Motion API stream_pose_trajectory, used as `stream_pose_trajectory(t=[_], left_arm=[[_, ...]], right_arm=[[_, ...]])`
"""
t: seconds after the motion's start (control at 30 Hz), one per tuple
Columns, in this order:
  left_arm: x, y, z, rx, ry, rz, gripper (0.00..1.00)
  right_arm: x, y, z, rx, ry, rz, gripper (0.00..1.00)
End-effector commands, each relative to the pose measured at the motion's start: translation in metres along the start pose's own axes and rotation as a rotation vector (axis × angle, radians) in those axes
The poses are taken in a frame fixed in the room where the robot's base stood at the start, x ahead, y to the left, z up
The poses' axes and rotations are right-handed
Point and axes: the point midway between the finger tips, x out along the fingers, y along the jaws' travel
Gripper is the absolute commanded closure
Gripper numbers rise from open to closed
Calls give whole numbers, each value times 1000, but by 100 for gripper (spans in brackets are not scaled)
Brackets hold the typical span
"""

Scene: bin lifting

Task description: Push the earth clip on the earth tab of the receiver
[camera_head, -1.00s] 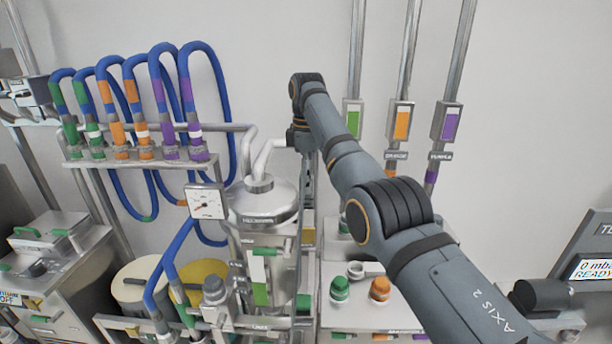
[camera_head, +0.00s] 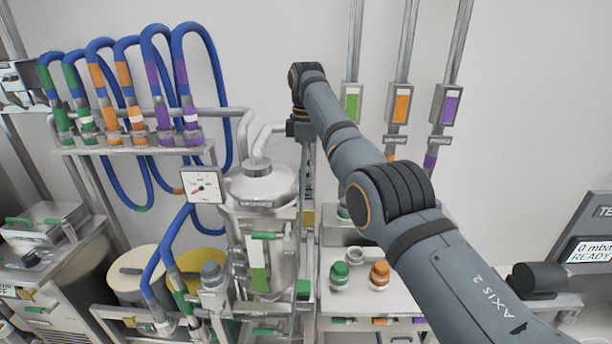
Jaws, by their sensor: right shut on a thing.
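The receiver (camera_head: 262,188) is a silver vessel with a domed lid, standing upright left of the middle. My right arm comes in from the right, and its wrist hangs just right of the receiver lid. My right gripper (camera_head: 307,188) points down beside the receiver's right side, small and partly lost against the grey metal behind. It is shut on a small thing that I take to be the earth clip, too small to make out. I cannot pick out the earth tab, or tell whether the clip touches it. My left gripper is not in view.
A dial gauge (camera_head: 203,186) stands left of the receiver. Blue hoses (camera_head: 188,60) loop above a rack (camera_head: 100,150). A green knob (camera_head: 339,274) and an orange knob (camera_head: 379,273) sit on a white bench below my arm. A display (camera_head: 592,248) at right reads READY.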

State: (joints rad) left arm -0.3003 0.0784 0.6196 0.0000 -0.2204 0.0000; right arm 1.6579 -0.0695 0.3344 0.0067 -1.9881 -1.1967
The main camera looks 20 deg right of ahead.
Motion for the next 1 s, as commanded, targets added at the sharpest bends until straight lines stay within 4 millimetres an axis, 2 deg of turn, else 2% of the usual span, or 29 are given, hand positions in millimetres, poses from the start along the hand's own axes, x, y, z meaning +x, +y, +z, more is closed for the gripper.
stream_pose_trajectory(t=[0.43, 1.0], left_arm=[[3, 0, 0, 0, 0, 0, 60], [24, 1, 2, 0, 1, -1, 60]], right_arm=[[1, 0, 0, 0, 0, 1, 100], [32, 2, -1, 0, 0, 1, 100]])
